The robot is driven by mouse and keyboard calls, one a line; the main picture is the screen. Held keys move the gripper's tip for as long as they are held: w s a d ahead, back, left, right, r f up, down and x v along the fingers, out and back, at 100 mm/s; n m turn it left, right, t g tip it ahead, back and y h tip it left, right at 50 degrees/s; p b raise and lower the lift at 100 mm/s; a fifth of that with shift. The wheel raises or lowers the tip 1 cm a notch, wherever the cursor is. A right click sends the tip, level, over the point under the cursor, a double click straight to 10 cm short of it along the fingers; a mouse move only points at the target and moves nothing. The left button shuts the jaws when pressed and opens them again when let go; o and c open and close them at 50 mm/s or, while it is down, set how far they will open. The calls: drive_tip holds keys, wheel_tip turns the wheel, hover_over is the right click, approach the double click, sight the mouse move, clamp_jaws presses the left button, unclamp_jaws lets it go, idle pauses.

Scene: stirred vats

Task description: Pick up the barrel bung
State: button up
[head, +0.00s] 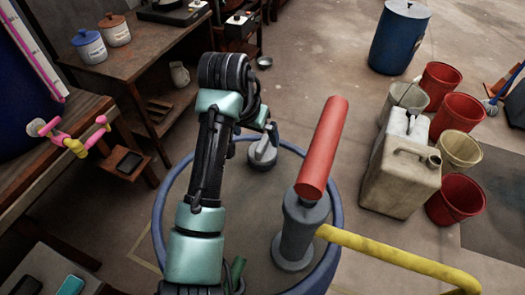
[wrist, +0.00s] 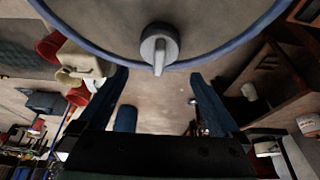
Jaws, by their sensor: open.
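The barrel bung (head: 262,153) is a grey round plug with a raised grip bar. It sits on the blue-rimmed barrel top (head: 231,185), near the far rim. In the wrist view the bung (wrist: 159,48) is at the top middle, against the blue rim, with its bar pointing down the picture. My gripper (wrist: 158,78) is open and empty. Its two dark fingers stand apart on either side of the bung's line, with the bung beyond the tips. I cannot tell the remaining distance. In the head view my arm mostly hides the gripper.
A grey pump with a red handle (head: 322,147) and yellow spout (head: 400,258) stands on the barrel's right side. A beige jerrycan (head: 400,170) and several buckets are to the right. A wooden bench (head: 140,50) with jars is at left. Floor beyond the barrel is open.

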sight(262, 143)
drive_tip(key=x, duration=0.9)
drive_tip(key=shift+w+d+r+b, duration=0.15)
drive_tip(key=shift+w+b, duration=0.05)
drive_tip(key=shift+b, duration=0.2)
drive_tip(key=shift+r, duration=0.1)
drive_tip(key=c, duration=1)
